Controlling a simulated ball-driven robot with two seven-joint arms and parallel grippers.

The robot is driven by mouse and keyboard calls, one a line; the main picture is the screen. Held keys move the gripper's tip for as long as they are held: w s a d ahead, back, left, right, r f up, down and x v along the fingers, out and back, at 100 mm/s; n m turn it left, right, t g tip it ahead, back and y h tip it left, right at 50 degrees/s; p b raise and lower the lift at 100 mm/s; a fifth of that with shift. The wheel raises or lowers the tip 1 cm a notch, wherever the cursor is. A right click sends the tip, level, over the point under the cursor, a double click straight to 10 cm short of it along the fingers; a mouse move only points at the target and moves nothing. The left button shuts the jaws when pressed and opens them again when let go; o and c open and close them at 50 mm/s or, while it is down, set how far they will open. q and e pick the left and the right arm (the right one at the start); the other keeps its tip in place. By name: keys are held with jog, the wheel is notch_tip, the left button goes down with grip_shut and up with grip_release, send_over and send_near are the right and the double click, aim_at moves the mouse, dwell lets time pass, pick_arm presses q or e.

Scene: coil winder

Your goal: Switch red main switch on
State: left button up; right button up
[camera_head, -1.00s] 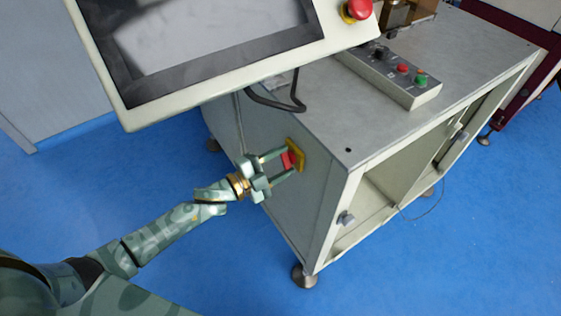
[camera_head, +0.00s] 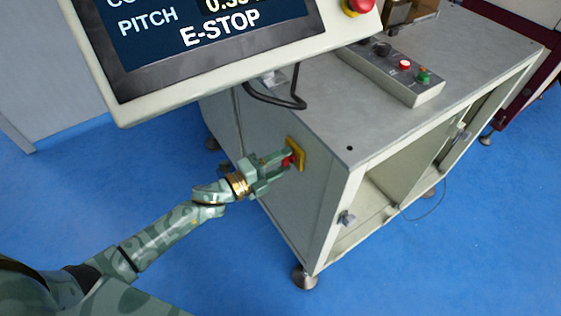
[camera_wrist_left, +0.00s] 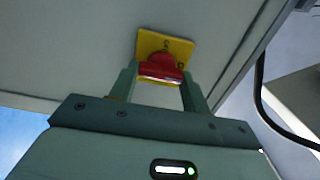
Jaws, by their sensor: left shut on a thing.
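The red main switch (camera_head: 288,160) sits on a yellow plate (camera_head: 298,152) on the side wall of the grey cabinet (camera_head: 272,190). My left gripper (camera_head: 286,158) is shut on the red switch knob. In the left wrist view the red knob (camera_wrist_left: 160,67) lies between the two fingers, in front of the yellow plate (camera_wrist_left: 152,42). The fingers partly hide the knob in the head view. The monitor (camera_head: 215,35) above is lit and reads "PITCH" and "E-STOP". My right gripper is not in view.
The monitor's housing hangs close above my left gripper, with a red emergency button (camera_head: 358,6) at its corner. A black cable (camera_head: 275,101) loops below it. A control box (camera_head: 392,75) with buttons lies on the cabinet top. The blue floor (camera_head: 210,270) in front is clear.

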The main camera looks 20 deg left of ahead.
pick_arm(q)
jog(key=shift+f, duration=0.1)
jog(key=o, duration=1)
jog(key=p+v, duration=0.1)
jog(key=v, duration=1.5)
jog(key=shift+s+a+p, duration=0.15)
jog(key=shift+s+p, duration=0.05)
jog(key=shift+p, duration=0.2)
